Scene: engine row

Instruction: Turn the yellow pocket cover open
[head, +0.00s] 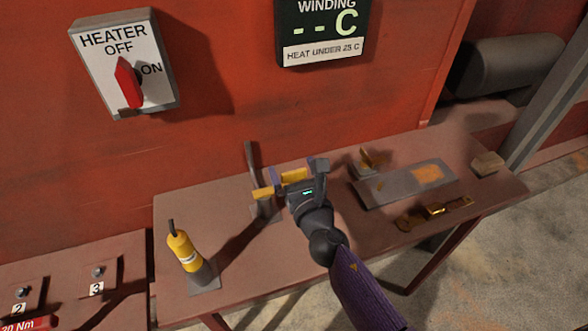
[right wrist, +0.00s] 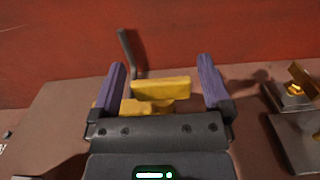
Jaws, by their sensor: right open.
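A yellow piece, which looks like the yellow pocket cover (head: 293,175), is on a small grey fixture on the brown bench. In the right wrist view the yellow cover (right wrist: 160,88) lies across the space between my purple fingers, with a second, lower yellow part (right wrist: 138,107) nearer me. My right gripper (head: 296,169) is open around it, one finger on each side. Gaps show beside the upper yellow part, so I see no clear grip; contact with the lower part I cannot tell. My gripper hides the fixture's near side. My left gripper is not in view.
A grey lever (head: 251,160) rises just behind the yellow part. A yellow-handled tool (head: 184,252) stands on the bench at left. At right are a grey plate (head: 385,189), a brass flap (head: 373,158) and brass pieces (head: 435,210). A red wall (head: 215,140) closes the back.

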